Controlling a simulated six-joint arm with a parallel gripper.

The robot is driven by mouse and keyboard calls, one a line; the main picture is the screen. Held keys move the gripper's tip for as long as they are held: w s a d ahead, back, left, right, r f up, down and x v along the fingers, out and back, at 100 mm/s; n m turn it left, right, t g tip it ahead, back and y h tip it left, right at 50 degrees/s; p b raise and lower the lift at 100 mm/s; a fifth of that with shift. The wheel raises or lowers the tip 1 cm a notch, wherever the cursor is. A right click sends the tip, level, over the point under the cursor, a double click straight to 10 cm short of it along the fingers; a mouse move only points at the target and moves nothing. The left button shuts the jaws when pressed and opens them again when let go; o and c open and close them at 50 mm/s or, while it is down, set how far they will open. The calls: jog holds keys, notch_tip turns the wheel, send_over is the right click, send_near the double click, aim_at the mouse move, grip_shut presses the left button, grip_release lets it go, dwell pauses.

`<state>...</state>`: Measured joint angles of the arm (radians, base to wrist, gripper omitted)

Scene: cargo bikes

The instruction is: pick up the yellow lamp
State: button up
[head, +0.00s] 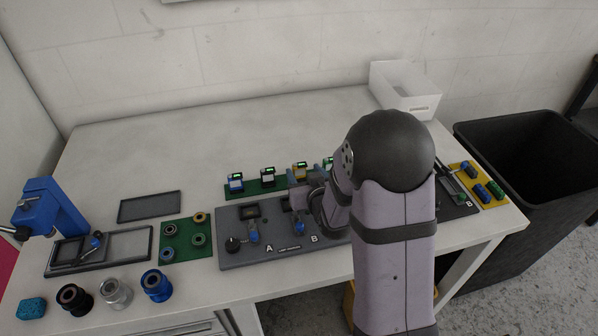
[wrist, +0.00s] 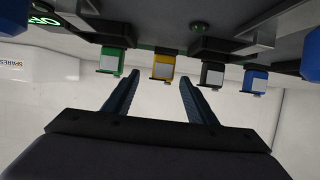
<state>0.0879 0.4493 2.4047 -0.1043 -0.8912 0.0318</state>
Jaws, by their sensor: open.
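The yellow lamp (head: 299,169) stands on a green strip in the back row, between a black lamp (head: 267,176) and a green lamp (head: 327,163). In the wrist view, which is upside down, the yellow lamp (wrist: 162,68) appears between the tips of my gripper (wrist: 160,78). The two fingers are apart, with clear gaps on both sides of the lamp. I cannot tell whether the tips reach past it. In the head view my gripper (head: 295,178) is just in front of the yellow lamp, whose lower part is hidden.
A blue lamp (head: 236,183) stands at the strip's left end. The grey panel (head: 282,255) with levers lies in front of the row. A white bin (head: 402,92) is at the back right. Green (wrist: 111,62) and black (wrist: 211,74) lamps flank the fingers closely.

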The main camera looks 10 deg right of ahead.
aim_at(300, 169)
jog(key=shift+a+p+x, duration=0.15)
jog(key=shift+p+x, duration=0.15)
jog(key=shift+x, duration=0.9)
jog(key=shift+a+p+x, duration=0.1)
jog(key=shift+p+x, duration=0.15)
jog(key=shift+x, duration=0.95)
jog(key=c, duration=1.2)
